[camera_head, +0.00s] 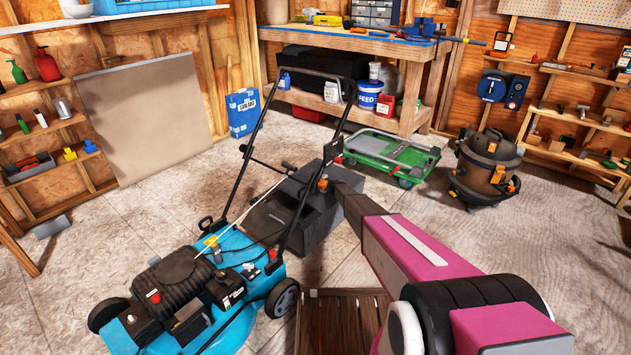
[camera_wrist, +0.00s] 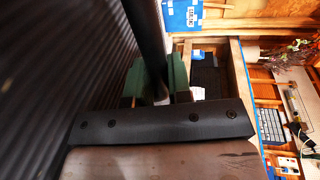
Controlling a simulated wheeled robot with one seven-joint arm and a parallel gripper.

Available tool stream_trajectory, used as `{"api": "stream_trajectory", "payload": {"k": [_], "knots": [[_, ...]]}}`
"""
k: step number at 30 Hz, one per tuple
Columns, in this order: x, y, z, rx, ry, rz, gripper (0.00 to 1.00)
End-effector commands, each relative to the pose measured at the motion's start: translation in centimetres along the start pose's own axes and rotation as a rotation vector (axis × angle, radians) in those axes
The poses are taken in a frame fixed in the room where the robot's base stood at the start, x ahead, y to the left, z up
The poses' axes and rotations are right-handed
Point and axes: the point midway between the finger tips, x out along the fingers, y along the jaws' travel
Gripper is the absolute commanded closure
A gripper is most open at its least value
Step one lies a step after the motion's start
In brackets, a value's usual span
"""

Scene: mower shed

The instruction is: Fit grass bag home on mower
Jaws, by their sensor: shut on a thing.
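The blue mower (camera_head: 215,290) with its black engine stands at the lower left, its black push handle (camera_head: 248,140) rising behind it. The dark grass bag (camera_head: 265,218) is behind the mower deck, between and beside the handle's lower rails. I cannot tell whether its front edge touches the mower. My gripper (camera_wrist: 157,92) has its green pads on both sides of a dark bar (camera_wrist: 150,40), which looks like the bag's handle. A dark ribbed surface (camera_wrist: 60,60), likely the bag's side, fills the left of the wrist view. In the head view my arm hides part of the bag.
A green cart (camera_head: 392,155) stands behind the bag, and a shop vacuum (camera_head: 487,165) to its right. A workbench (camera_head: 350,42) is at the back. A wooden slatted piece (camera_head: 340,320) lies at bottom centre. The floor left of the mower is clear.

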Motion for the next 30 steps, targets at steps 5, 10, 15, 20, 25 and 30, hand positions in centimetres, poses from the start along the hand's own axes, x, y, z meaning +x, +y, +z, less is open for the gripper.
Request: {"api": "stream_trajectory", "payload": {"k": [5, 10, 15, 20, 25, 30], "knots": [[-0.1, 0.1, 1.1, 0.000, 0.000, -0.001, 1.00], [-0.1, 0.4, 2.1, -0.001, 0.000, -0.001, 1.00], [0.0, 0.6, 3.1, -0.001, 0.000, -0.001, 1.00], [0.0, 0.8, 4.1, 0.000, 0.000, -0.002, 1.00], [0.0, 1.1, 5.0, -0.001, 0.000, -0.002, 1.00], [0.0, 1.2, 6.0, -0.002, 0.000, -0.002, 1.00]]}}
